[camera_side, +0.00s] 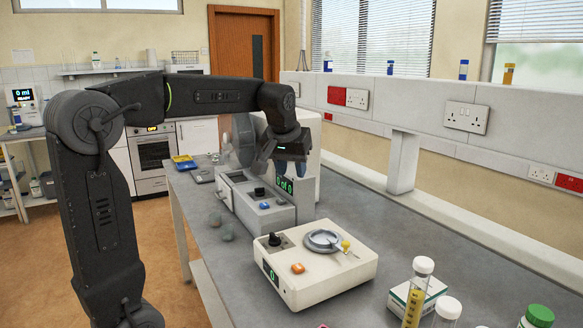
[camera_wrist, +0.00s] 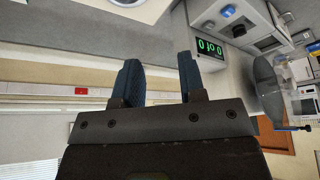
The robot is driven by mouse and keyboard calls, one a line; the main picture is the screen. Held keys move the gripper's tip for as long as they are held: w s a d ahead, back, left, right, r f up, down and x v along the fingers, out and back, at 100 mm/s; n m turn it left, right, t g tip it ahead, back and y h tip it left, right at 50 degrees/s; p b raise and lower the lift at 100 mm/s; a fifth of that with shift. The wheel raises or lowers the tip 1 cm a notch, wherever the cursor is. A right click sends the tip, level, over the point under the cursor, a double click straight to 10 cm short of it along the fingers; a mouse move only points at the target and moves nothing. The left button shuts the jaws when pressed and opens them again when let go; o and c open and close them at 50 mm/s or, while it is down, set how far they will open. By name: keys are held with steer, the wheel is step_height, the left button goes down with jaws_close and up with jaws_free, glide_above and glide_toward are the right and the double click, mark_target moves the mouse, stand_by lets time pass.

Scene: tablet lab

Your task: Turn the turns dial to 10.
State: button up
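A pale grey machine (camera_side: 240,205) with a clear drum (camera_side: 244,140) stands mid-bench. Its green display (camera_side: 285,186) reads "0 of 0" and also shows in the wrist view (camera_wrist: 209,46). In the wrist view a blue knob (camera_wrist: 228,11) and a dark knob (camera_wrist: 239,30) are at the top right. No label is readable, so I cannot tell which is the turns dial. My gripper (camera_side: 290,171) is above and behind the knobs, near the display. Its blue fingers (camera_wrist: 159,75) are apart and empty.
A cream box (camera_side: 325,275) with a black knob, orange button, grey dish and "0" display stands nearer. Capped bottles (camera_side: 417,290) are at the front right.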

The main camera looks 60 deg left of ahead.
steer(key=shift+d, duration=0.15)
steer(key=shift+o, duration=0.8)
steer(key=o, duration=0.3)
steer(key=w+a+n+g+y, duration=0.1)
steer(key=w+a+n, duration=0.3)
steer(key=a, duration=0.9)
steer(key=shift+w+f+n+g, duration=0.15)
steer(key=shift+f+n+g, duration=0.2)
steer(key=shift+n+g, duration=0.05)
steer(key=n+g, duration=0.2)
steer(key=n, duration=0.2)
glide_toward(260, 188)
steer(key=d+v, duration=0.1)
steer(key=v, duration=0.4)
steer(key=shift+n+y, duration=0.3)
steer(key=x, duration=1.4)
steer(key=shift+c, duration=0.2)
steer(key=c, duration=0.9)
